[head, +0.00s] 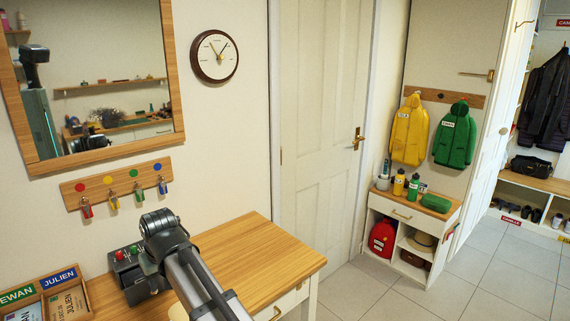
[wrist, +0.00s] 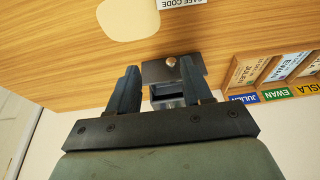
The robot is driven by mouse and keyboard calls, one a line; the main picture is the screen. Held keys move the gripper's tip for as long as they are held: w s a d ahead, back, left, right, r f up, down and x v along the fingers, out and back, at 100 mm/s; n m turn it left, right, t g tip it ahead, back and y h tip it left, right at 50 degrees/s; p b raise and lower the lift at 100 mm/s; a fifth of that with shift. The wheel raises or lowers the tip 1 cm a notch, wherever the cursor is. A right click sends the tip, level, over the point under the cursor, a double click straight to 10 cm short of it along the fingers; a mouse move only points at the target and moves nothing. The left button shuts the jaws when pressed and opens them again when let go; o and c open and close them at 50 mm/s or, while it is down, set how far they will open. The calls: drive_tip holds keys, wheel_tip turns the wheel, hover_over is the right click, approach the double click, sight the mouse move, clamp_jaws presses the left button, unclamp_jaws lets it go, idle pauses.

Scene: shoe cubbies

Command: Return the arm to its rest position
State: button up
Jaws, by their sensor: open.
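My arm reaches in from the bottom of the head view over the wooden table (head: 245,250), its wrist bent down near the wall. In the wrist view my gripper (wrist: 160,66) is open, its two dark fingers apart with nothing held between them. Beyond and between the fingers is a dark box (wrist: 190,68) with a brass knob. I cannot tell whether the fingers touch it. In the head view a dark box with a red and a green button (head: 125,256) is beside my wrist. My fingertips are hidden in that view.
Trays labelled Ewan and Julien (head: 45,299) stand at the table's left. A key rack (head: 117,184) and a mirror (head: 95,80) hang above. A pale rounded patch (wrist: 128,18) and a safe code card are on the table. The table's right part is clear.

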drive_tip(key=s+d+f+g+h, duration=0.15)
drive_tip(key=s+d+f, duration=0.35)
drive_tip(key=d+f, duration=0.55)
drive_tip(key=s+d+f+m+g+h, duration=0.2)
drive_tip(key=d+f+m+g, duration=0.25)
drive_tip(key=d+f, duration=2.1)
drive_tip(key=s+d+f+m+g, duration=0.1)
drive_tip(key=s+d+f+m, duration=0.1)
drive_tip(key=s+d+f, duration=0.5)
drive_tip(key=s+d+f+m+g, duration=0.2)
drive_tip(key=s+d+f, duration=0.6)
drive_tip(key=s+f, duration=0.4)
drive_tip(key=s+y, duration=0.1)
drive_tip(key=s, duration=0.3)
drive_tip(key=shift+s+d+f, duration=0.25)
drive_tip(key=shift+s+f, duration=0.05)
drive_tip(key=shift+s, duration=0.1)
